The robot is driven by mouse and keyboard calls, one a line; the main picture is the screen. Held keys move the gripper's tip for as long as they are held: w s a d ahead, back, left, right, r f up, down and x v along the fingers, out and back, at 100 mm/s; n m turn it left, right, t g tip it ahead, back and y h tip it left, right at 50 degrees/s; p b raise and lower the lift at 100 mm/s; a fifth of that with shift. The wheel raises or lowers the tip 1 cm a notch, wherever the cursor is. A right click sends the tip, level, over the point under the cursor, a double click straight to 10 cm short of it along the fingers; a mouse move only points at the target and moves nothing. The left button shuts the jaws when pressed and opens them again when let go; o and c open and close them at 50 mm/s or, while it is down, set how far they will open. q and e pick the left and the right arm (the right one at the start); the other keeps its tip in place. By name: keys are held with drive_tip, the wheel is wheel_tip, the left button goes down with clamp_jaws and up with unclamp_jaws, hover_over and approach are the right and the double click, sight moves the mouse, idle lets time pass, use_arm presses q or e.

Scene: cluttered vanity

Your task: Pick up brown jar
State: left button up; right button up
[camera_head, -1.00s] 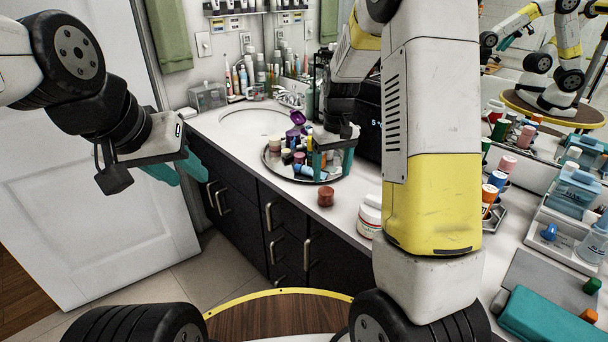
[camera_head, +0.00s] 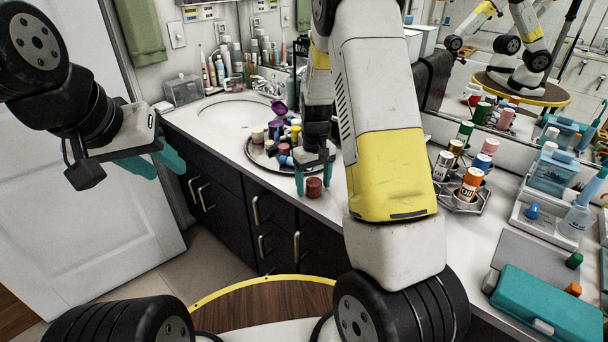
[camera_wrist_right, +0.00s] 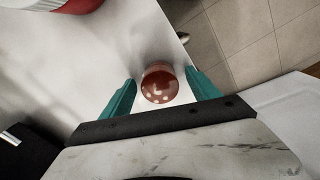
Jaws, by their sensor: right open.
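The brown jar (camera_head: 314,187) is small and round and stands upright on the white counter (camera_head: 340,205) near its front edge. My right gripper (camera_head: 315,184) is open and points down at the jar, with one teal finger on either side of it. In the right wrist view the jar (camera_wrist_right: 159,82) sits between the two fingertips (camera_wrist_right: 160,88), with a gap on the left and a narrower one on the right. My left gripper (camera_head: 168,160) is in the air in front of the dark cabinets, its teal fingers apart and empty.
A round tray (camera_head: 253,158) of small bottles and jars stands behind the jar. Bottles in a metal rack (camera_head: 470,203) and a teal case (camera_head: 545,308) are to the right. A red-and-white container (camera_wrist_right: 55,5) lies close by in the wrist view. The counter edge drops to the floor.

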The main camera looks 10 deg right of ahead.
clamp_jaws()
drive_tip(key=shift+r, duration=0.1)
